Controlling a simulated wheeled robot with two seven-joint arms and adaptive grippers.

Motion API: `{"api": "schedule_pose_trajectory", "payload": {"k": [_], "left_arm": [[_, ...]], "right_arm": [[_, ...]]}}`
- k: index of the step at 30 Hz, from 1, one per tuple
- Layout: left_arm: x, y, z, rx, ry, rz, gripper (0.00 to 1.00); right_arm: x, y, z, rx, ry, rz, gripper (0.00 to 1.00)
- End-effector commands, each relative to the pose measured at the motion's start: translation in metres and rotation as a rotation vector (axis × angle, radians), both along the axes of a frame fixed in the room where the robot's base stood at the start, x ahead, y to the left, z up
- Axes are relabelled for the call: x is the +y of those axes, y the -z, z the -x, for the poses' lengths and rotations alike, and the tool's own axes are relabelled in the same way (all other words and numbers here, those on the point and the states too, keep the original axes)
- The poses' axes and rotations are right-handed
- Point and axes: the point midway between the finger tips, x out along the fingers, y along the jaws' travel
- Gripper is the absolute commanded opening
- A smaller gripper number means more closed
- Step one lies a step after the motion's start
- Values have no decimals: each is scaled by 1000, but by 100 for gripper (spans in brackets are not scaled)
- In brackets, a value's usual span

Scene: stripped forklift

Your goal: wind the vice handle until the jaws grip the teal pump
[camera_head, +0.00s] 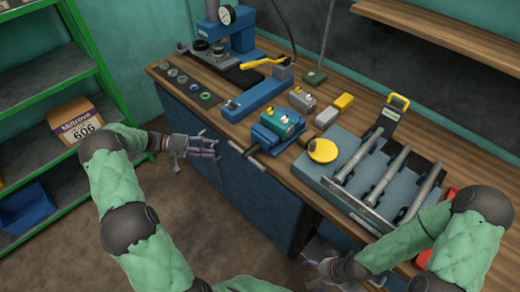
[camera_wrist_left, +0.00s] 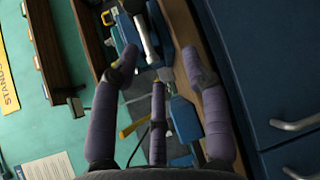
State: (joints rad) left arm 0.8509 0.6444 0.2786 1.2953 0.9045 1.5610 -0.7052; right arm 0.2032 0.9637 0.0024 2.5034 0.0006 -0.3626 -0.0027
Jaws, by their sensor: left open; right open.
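The teal pump (camera_head: 281,120) sits in the blue vice (camera_head: 266,138) near the front edge of the bench. The picture is too small to tell whether the jaws touch it. The dark vice handle end (camera_head: 251,151) sticks out past the bench front. My left gripper (camera_head: 208,148) is open and empty, in front of the cabinet and left of the handle, apart from it. In the left wrist view its three purple fingers (camera_wrist_left: 158,105) are spread with nothing between them. My right gripper (camera_head: 318,272) is open and empty, low at the bottom right, in front of the bench.
Cabinet handles (camera_wrist_left: 297,121) protrude below the bench. A green shelf (camera_head: 85,70) stands at left.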

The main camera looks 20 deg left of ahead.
Motion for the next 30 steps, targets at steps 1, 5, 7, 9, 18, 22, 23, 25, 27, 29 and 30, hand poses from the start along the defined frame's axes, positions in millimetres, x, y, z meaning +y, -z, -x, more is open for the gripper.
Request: {"api": "schedule_pose_trajectory", "payload": {"k": [1, 5, 7, 9, 18, 22, 23, 25, 27, 29, 30], "left_arm": [[10, -8, 2, -32, -7, 13, 46], [18, -21, 2, -76, -9, 32, 46], [15, -22, 1, -80, -7, 35, 46], [8, -21, -2, -80, -7, 35, 46], [-40, -13, -21, -78, -5, 34, 46], [-58, -10, -28, -76, -5, 34, 46], [-62, -10, -30, -77, -4, 35, 46], [-69, -9, -33, -77, -6, 34, 46], [-74, -8, -35, -76, -6, 34, 46], [-77, -7, -36, -76, -6, 34, 46], [-79, -7, -36, -76, -6, 34, 46]], "right_arm": [[0, 1, 0, 0, -1, 0, 100], [0, 2, 0, 0, -1, 0, 100], [0, 3, 0, 0, -1, 0, 100], [0, 4, 0, 0, -1, 0, 100], [0, 11, 0, 0, -1, 0, 100], [0, 13, 0, 0, -1, 0, 100], [0, 14, 0, 0, -1, 0, 100], [0, 15, 0, 0, -1, 0, 100], [0, 16, 0, 0, -1, 0, 100], [0, 16, 0, 0, -1, 0, 100], [0, 16, 0, 0, -1, 0, 100]]}}
